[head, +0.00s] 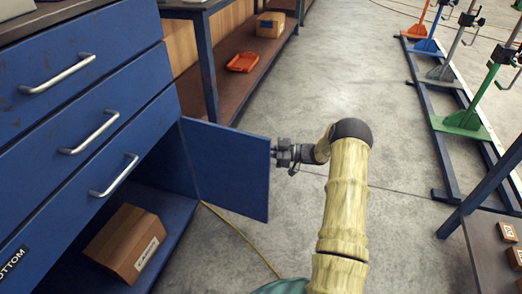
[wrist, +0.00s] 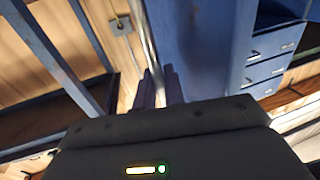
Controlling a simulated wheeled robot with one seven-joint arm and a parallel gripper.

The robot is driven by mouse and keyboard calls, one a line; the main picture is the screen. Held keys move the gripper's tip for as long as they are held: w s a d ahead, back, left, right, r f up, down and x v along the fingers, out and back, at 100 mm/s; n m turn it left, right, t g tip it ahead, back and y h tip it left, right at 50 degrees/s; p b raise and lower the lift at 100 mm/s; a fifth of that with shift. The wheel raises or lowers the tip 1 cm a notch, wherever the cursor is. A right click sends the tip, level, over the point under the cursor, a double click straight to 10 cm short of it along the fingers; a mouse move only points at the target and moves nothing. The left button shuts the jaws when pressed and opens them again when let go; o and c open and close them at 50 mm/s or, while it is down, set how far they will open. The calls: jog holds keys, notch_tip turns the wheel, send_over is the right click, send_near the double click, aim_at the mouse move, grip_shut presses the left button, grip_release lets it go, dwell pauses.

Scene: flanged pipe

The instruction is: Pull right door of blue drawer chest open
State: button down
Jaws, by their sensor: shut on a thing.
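The blue drawer chest (head: 85,120) stands at the left of the head view, with bar-handled drawers above a low compartment. Its right door (head: 228,168) stands swung wide out from the compartment, and the inside is visible. My gripper (head: 278,153) is at the door's free right edge, on its outer side. In the wrist view the fingers (wrist: 160,88) are closed around the lower part of a slim silver door handle (wrist: 147,35). The door's blue face also shows there (wrist: 195,50). The handle's grip point is partly hidden by the fingers.
A cardboard box (head: 125,243) lies inside the compartment. A workbench with an orange tray (head: 243,62) and a carton (head: 270,24) on its lower shelf stands behind the door. Coloured pipe stands (head: 463,122) are at the right. Grey floor between is clear, with a yellow cable.

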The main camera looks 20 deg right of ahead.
jog(key=c, duration=1.6)
grip_release()
jog(key=shift+s+d+f, duration=0.1)
jog(key=shift+s+d, duration=0.05)
jog(key=p+v, duration=0.4)
jog(key=v, duration=1.2)
jog(key=shift+s+d+p, duration=0.3)
jog(key=shift+p, duration=0.05)
jog(key=shift+w+d, duration=0.1)
